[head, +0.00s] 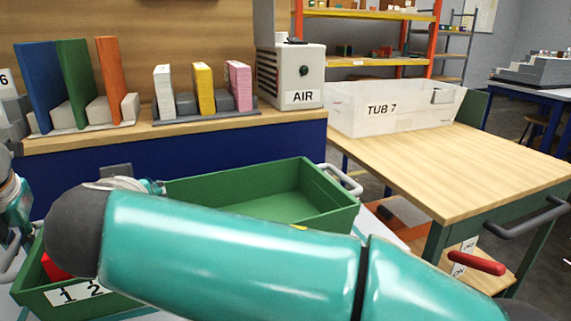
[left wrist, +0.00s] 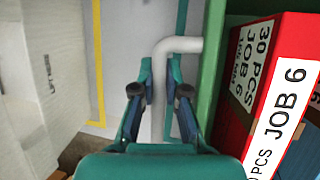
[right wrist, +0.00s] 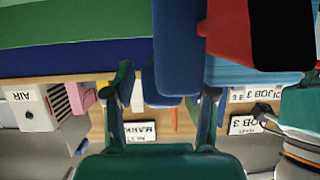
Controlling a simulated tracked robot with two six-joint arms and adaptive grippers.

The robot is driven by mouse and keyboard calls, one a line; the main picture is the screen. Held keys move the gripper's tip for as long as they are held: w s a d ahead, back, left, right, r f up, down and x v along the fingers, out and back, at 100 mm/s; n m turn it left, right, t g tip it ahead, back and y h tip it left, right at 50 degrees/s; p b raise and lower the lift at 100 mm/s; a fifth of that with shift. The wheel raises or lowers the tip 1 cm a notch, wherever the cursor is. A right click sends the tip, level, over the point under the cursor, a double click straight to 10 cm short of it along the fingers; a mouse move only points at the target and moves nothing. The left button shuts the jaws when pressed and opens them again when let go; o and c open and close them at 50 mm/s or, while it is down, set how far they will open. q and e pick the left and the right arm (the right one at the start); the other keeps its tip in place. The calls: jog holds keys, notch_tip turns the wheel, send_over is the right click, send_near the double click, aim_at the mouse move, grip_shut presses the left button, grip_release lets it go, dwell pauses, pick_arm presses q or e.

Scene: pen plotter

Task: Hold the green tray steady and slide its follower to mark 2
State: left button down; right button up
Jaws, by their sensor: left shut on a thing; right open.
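The green tray (head: 262,192) spans the left and middle of the head view. In the left wrist view my left gripper (left wrist: 166,95) is shut on the tray's white-grey side handle (left wrist: 178,46), beside the green wall. A red box (left wrist: 275,95) marked JOB 6 stands inside that wall. My right gripper (right wrist: 162,95) is open in the right wrist view, near a blue piece (right wrist: 172,55). I cannot tell which piece is the follower.
Behind the tray, a bench ledge holds coloured upright boards (head: 74,85) and an AIR box (head: 291,76). A wooden table (head: 455,170) with a clear TUB 7 bin (head: 392,106) stands at the right.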

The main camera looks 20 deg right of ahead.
jog(key=w+d, duration=0.1)
jog(key=d, duration=2.8)
jog(key=v, duration=0.9)
jog(key=shift+s+a+r, duration=0.2)
jog(key=shift+s+a, duration=0.1)
jog(key=shift+a, duration=0.05)
jog(key=x, duration=1)
jog(key=shift+a, duration=0.35)
jog(key=shift+w, duration=0.1)
grip_shut()
